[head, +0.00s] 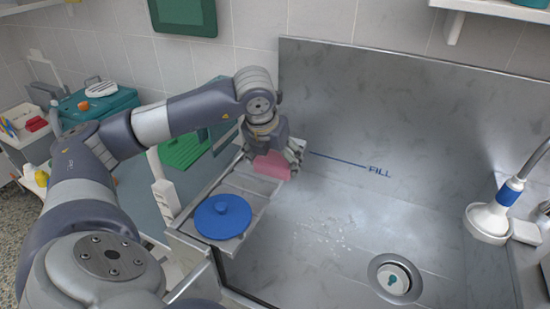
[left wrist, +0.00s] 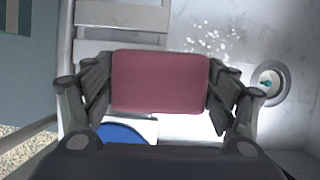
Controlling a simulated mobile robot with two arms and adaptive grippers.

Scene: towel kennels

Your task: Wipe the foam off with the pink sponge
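The pink sponge (head: 271,167) is at the left end of the steel tub, above the ledge by the back wall. My left gripper (head: 275,160) is shut on it, with a finger on either side. In the left wrist view the sponge (left wrist: 160,81) fills the space between the fingers. White foam specks (head: 335,241) lie scattered on the tub floor, to the right of and nearer than the sponge. The foam also shows in the left wrist view (left wrist: 213,40), beyond the sponge. My right gripper is not in view.
A blue round lid (head: 223,216) sits on the slatted ledge at the tub's left. A drain (head: 394,280) with a teal mark is at the front right of the floor. A shower head (head: 488,219) stands at the right. The tub floor between is clear.

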